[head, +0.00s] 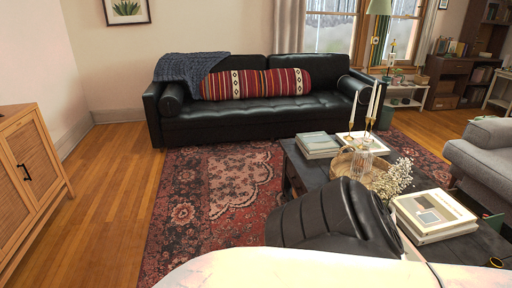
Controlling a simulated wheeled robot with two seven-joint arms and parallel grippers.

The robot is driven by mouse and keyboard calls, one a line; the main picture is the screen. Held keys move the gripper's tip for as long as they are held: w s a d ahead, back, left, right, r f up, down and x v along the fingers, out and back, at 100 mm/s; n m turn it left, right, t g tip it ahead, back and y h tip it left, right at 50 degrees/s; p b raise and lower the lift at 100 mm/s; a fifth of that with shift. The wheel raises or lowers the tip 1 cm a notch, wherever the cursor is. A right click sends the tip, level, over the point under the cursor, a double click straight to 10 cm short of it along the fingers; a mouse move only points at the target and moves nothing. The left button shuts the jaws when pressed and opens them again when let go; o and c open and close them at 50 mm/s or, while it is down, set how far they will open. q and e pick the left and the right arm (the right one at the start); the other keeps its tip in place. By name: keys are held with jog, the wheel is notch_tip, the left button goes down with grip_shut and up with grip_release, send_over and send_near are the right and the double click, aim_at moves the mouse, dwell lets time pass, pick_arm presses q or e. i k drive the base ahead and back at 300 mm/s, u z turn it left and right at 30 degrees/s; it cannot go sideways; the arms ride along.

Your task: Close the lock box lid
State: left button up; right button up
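I cannot make out a lock box or its lid in the head view. A dark green object (494,221) shows at the right end of the dark coffee table (292,157), partly cut off by the picture's edge; I cannot tell what it is. Neither gripper can be seen.
The coffee table bears books (318,145), a white book stack (434,214), dried flowers (391,178) and candlesticks. A black sofa (275,107) stands behind, a grey armchair (483,152) at right, a wooden cabinet (30,172) at left. The rug (205,195) and left floor are clear.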

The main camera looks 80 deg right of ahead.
aim_at(495, 222)
jog(key=z, duration=2.45)
jog(key=i, duration=6.5)
jog(key=z, duration=2.7)
jog(key=i, duration=3.7)
